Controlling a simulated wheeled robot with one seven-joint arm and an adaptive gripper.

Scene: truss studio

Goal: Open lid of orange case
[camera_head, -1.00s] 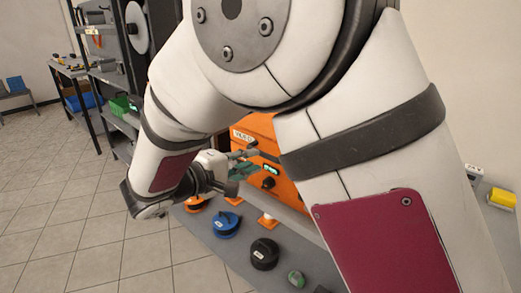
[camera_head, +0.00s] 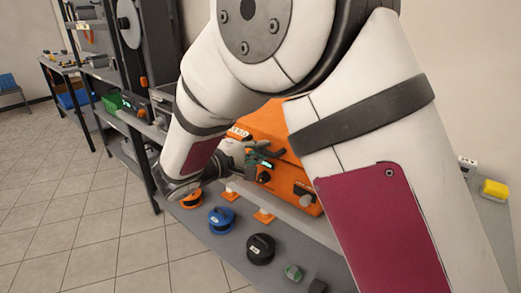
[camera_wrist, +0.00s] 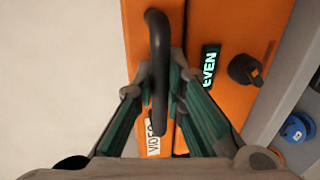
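The orange case (camera_head: 262,120) stands on the grey bench behind my arm, which hides much of it. Its front carries a small lit display, seen in the wrist view (camera_wrist: 210,65), and a dark knob (camera_wrist: 243,70). A dark bar handle (camera_wrist: 157,40) stands out from the case. My gripper (camera_wrist: 160,66) is at the handle, with one green-padded finger on each side of the bar. It also shows at the case front in the head view (camera_head: 266,156). The fingers are partly closed, but firm contact cannot be judged. The lid's position is mostly hidden.
Orange (camera_head: 191,198), blue (camera_head: 221,220) and black (camera_head: 261,249) round items line the bench's front edge. A yellow item (camera_head: 495,192) lies at the right by the wall. Dark shelving (camera_head: 115,80) stands at left. The tiled floor is clear.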

